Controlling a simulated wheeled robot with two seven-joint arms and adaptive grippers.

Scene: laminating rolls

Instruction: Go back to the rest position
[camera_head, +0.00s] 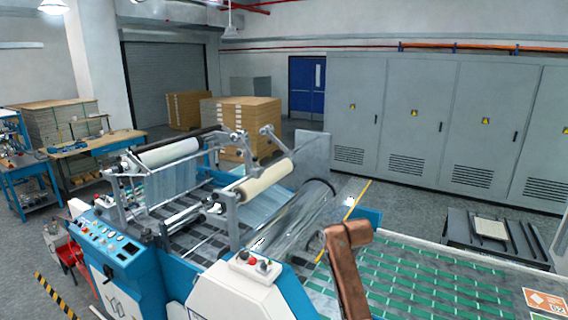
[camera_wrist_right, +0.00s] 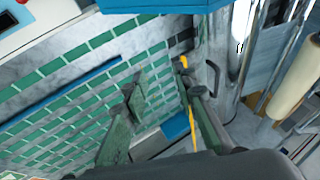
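My right gripper (camera_wrist_right: 158,78) shows in the right wrist view with its two fingers apart and nothing between them. It hangs above the conveyor bed with green stripes (camera_wrist_right: 60,115), which the head view also shows (camera_head: 420,275). A brown angled part (camera_head: 345,270) stands in front of the bed in the head view; I cannot tell whether it belongs to my right arm. My left gripper is in neither view. The laminating machine carries a white roll (camera_head: 168,153), a cream roll (camera_head: 265,181) and a shiny film-wrapped roll (camera_head: 298,222).
The machine's blue control panel (camera_head: 105,238) and white housing with buttons (camera_head: 250,290) are close in front. Grey cabinets (camera_head: 410,120) line the back right. Stacked cartons (camera_head: 240,120) and a workbench (camera_head: 95,145) stand behind. The floor at far left is partly clear.

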